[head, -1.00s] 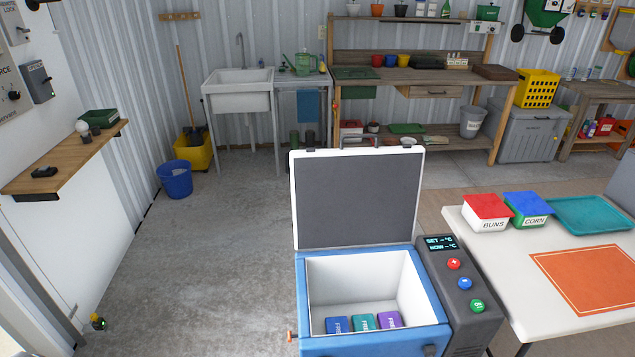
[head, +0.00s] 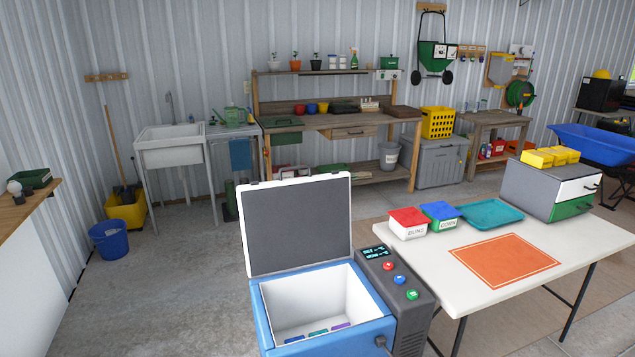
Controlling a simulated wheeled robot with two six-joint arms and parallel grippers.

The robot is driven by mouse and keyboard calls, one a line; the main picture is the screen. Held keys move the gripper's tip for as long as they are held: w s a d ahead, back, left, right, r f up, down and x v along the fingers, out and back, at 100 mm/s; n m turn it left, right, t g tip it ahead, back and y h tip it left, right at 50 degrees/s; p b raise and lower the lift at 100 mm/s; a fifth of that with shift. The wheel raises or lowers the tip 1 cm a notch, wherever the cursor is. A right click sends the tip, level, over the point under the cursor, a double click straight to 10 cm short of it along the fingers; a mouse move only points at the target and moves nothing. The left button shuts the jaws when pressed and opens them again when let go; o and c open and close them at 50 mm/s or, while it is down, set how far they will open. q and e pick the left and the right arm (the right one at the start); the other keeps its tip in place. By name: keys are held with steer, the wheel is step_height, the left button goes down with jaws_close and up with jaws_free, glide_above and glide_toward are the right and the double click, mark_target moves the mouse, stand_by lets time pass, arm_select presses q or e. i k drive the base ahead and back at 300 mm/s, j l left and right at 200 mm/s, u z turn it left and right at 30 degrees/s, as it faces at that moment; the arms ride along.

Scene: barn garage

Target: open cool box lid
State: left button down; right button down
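The blue cool box (head: 262,318) stands in the lower middle of the head view. Its lid (head: 297,226), white-rimmed with a dark grey inner face, stands raised at the back edge, so the box is open. The white inside shows, with several small coloured packs (head: 318,332) at the bottom, partly cut off by the front wall. A dark control panel (head: 393,281) with a display and red, blue and green buttons is on the right side. Neither of my grippers shows in the head view now.
Right of the box is a white table (head: 590,240) with a red-lidded tub (head: 408,222), a blue-lidded tub (head: 440,214), a teal tray (head: 490,214), an orange mat (head: 503,260) and a grey drawer unit (head: 525,185). Open concrete floor (head: 180,290) lies to the left.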

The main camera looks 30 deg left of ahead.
mark_target(288, 224)
steer(key=j+z, duration=0.4)
steer(key=j, duration=0.25)
steer(key=j+z, duration=0.35)
steer(key=j, duration=0.35)
steer(key=i, duration=0.05)
